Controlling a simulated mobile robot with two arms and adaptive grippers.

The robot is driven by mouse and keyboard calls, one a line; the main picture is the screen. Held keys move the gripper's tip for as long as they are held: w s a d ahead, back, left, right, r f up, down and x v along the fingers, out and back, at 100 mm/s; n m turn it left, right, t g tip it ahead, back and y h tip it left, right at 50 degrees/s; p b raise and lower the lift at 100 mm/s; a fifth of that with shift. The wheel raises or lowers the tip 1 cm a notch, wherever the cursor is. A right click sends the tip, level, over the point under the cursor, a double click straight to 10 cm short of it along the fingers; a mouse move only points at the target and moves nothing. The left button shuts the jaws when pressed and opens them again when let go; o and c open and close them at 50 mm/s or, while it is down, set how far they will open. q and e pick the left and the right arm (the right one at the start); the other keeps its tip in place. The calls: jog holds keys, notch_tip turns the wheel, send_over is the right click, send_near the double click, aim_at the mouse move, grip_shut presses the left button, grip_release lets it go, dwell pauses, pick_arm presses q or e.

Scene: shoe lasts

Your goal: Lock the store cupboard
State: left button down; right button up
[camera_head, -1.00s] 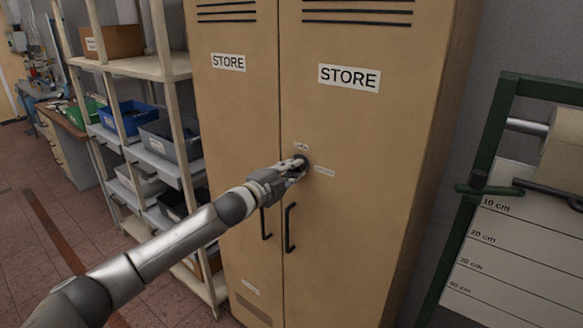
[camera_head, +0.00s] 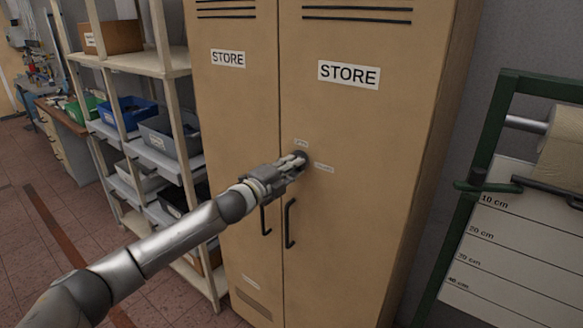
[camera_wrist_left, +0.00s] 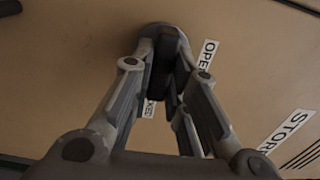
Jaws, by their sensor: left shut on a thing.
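The tan store cupboard (camera_head: 345,225) stands upright with both doors closed. My left gripper (camera_head: 299,161) is at the right door, shut on a dark lock knob (camera_wrist_left: 162,72), which lies between the fingers in the left wrist view. A small label (camera_head: 301,143) sits above the knob and another label (camera_head: 324,168) to its right. In the left wrist view one label reads OPEN (camera_wrist_left: 208,55); another, ending in KED (camera_wrist_left: 149,109), is partly hidden by a finger. The fingers cover much of the knob, so I cannot tell its exact angle. My right gripper is out of view.
Two black door handles hang below the knob, the left (camera_head: 265,220) and the right (camera_head: 290,224). A shelf rack (camera_head: 162,66) with bins stands close on the left. A green-framed paper roll stand (camera_head: 494,130) is on the right.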

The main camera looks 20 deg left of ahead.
pick_arm(q)
jog(key=c, duration=1.4)
grip_release()
jog(key=v, duration=1.2)
